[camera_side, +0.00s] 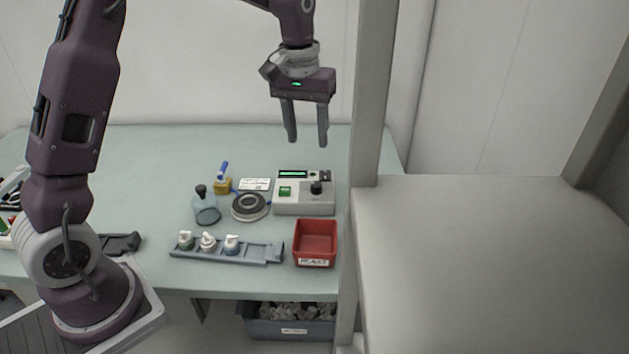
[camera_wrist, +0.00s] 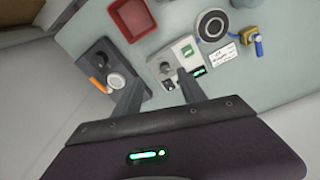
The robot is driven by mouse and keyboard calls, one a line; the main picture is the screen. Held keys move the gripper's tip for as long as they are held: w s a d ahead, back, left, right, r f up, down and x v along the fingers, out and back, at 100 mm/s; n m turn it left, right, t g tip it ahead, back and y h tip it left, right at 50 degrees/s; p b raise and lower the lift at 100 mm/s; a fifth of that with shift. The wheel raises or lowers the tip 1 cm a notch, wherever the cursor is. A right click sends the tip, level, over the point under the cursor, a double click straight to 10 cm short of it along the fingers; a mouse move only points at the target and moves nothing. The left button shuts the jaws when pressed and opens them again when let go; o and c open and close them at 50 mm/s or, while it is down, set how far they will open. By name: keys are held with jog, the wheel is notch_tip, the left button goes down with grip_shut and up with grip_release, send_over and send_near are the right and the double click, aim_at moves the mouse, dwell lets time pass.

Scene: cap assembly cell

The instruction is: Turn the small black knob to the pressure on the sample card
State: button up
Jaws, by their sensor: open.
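The knob also shows in the wrist view (camera_wrist: 165,67). The white sample card (camera_side: 254,184) lies behind the round device; it also shows in the wrist view (camera_wrist: 221,55), but its print is too small to read. My gripper (camera_side: 307,143) is open and empty, high above the box. In the wrist view its fingers (camera_wrist: 161,88) reach toward the box, apart from the knob.
A red bin (camera_side: 316,240) and a grey rack with white-topped pieces (camera_side: 220,253) are in front. A grey post (camera_side: 368,120) rises at right.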

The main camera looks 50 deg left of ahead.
jog(key=n+g, duration=0.1)
send_over(316, 183)
notch_tip(316, 183, down, 9)
jog(key=shift+d+r, duration=0.1)
jog(key=shift+r, duration=0.1)
notch_tip(316, 183, down, 7)
jog(key=shift+f, duration=0.1)
grip_shut()
